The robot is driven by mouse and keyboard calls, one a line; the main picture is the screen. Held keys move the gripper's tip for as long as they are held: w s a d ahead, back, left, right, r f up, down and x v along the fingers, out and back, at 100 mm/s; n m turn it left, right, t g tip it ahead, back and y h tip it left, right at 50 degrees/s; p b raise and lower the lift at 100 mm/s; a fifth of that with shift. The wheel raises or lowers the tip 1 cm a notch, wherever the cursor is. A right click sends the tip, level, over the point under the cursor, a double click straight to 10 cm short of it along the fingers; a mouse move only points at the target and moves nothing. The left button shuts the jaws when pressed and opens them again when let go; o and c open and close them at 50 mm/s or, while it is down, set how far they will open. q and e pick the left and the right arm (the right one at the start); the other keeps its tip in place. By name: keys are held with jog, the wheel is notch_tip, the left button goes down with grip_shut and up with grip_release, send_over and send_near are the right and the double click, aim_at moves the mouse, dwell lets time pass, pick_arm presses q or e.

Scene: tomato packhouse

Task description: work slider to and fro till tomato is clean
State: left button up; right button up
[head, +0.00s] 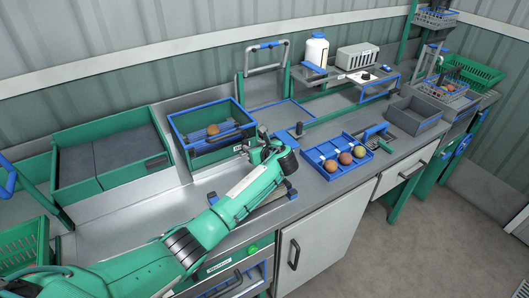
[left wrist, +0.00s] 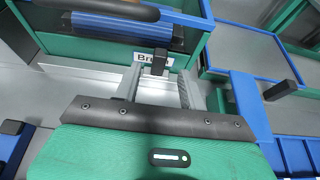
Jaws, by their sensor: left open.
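An orange-red tomato (head: 213,129) sits inside the blue-rimmed green brush box (head: 183,116). A dark bar with blue below it (head: 222,138) crosses the front of the box; it also shows at the top of the left wrist view (left wrist: 125,30). My left gripper (head: 270,147) is at the box's right front corner. In the left wrist view its two fingers (left wrist: 158,88) are apart, with a small black knob (left wrist: 160,62) between their tips, in front of a label starting "Br". I cannot tell whether they touch the knob. The tomato is hidden there. My right gripper is out of view.
A blue compartment tray (head: 335,170) with several tomatoes lies right of my left gripper. A black post (head: 298,130) stands behind the gripper. A green two-part bin (head: 84,192) is left of the box. A grey open bin (head: 414,114) stands farther right.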

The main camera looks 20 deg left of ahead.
pick_arm(q)
jog(key=v, duration=0.8)
jog(key=shift+b, duration=0.45)
jog(key=shift+d, duration=0.1)
